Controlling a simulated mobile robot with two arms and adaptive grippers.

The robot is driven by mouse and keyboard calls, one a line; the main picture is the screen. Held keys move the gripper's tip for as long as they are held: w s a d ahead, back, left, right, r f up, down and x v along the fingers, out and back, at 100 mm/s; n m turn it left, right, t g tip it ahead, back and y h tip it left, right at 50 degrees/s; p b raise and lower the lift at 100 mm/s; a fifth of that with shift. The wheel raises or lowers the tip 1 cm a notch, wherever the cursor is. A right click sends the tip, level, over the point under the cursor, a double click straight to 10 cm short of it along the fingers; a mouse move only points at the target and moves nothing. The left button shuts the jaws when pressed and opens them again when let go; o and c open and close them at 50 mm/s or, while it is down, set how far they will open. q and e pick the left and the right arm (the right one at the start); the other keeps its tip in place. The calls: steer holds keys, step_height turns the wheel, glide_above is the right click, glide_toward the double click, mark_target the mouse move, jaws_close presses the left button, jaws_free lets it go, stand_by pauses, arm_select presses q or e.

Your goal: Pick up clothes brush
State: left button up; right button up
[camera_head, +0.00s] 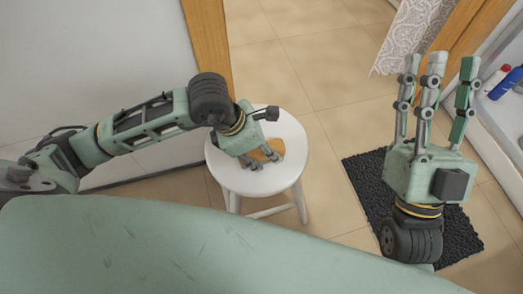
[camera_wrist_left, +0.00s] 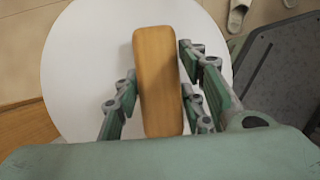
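The clothes brush shows as a wooden block with rounded ends. In the left wrist view the brush (camera_wrist_left: 158,75) lies lengthwise between the fingers of my left gripper (camera_wrist_left: 160,100), over the round white stool top (camera_wrist_left: 85,65). The fingers stand on both sides of the brush, with a visible gap on the left; contact on the right is unclear. In the head view my left gripper (camera_head: 262,160) is low over the stool, partly hiding the brush (camera_head: 268,150). My right gripper (camera_head: 432,100) points up with its fingers spread, open and empty.
The stool (camera_head: 290,178) stands on a tiled floor (camera_head: 320,60). A dark mat (camera_head: 460,235) lies to the right, below my right gripper. Bottles, one blue (camera_head: 508,82), stand on a shelf at the right edge. Slippers (camera_wrist_left: 238,14) lie on the floor.

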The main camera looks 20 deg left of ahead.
arm_select(q)
steer(key=shift+a+f, duration=0.1)
steer(key=c, duration=0.7)
